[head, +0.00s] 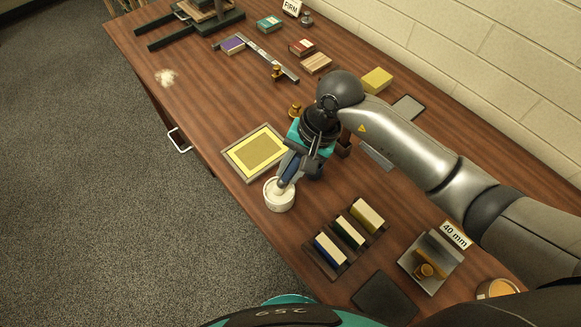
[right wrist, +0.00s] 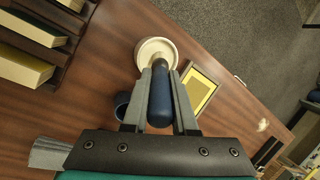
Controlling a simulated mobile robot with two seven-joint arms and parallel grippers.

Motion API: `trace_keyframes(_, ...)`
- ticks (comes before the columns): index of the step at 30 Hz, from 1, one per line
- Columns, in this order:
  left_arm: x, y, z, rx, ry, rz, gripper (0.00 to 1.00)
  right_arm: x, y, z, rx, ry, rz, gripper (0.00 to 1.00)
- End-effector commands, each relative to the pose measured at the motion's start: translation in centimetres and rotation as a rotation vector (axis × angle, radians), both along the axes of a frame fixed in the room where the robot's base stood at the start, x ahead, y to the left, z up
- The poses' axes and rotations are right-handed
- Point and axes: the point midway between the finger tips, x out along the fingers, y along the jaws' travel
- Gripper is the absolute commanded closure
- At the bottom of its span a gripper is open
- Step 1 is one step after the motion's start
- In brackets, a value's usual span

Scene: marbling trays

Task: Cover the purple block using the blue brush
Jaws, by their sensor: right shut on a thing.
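My right gripper (head: 288,172) is shut on the blue brush (head: 291,166), whose dark blue handle also shows between the fingers in the right wrist view (right wrist: 160,98). The brush stands tilted with its lower end at the white round pot (head: 279,200); its bristles are hidden. The pot also shows just beyond the fingertips in the right wrist view (right wrist: 146,47). The purple block (head: 233,45) lies at the far end of the table, by a long grey metal bar, well away from the gripper. My left gripper is not in view.
A yellow-filled tray (head: 229,154) lies beside the pot. A rack (head: 318,258) with blue, green and yellow blocks stands nearer. Brass knobs, a teal block (head: 270,24) and a red block (head: 301,47) are farther off. The table's left middle is mostly clear.

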Motion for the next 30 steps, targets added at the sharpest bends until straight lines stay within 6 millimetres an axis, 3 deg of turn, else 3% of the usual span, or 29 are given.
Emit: trace_keyframes(30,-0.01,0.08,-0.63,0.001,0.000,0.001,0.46,-0.08,-0.06,-0.31,-0.003,0.003,0.000,1.00)
